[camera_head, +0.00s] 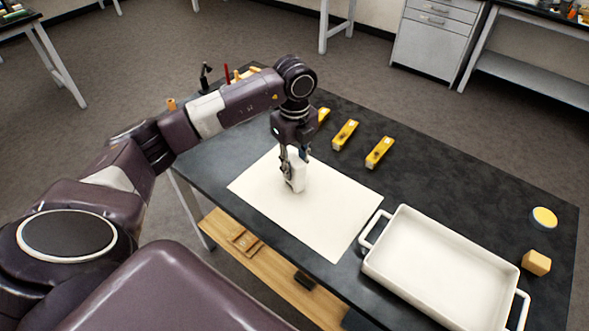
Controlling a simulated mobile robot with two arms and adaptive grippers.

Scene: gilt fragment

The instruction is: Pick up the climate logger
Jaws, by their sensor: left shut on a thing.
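The climate logger (298,176) looks like a small white upright box. It is over the far part of a white sheet (310,218) on the dark table. My left gripper (293,166) points down from above and is shut on the logger, with its fingers on the box's upper part. I cannot tell whether the logger's bottom touches the sheet. My right gripper is not in view.
A white tray (398,212) with handles stands at the table's front right. Yellow tools (379,152) lie behind the sheet. A round yellow-topped tin (543,218) and a tan block (536,262) are at the right. The dark table (440,180) is bare between them.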

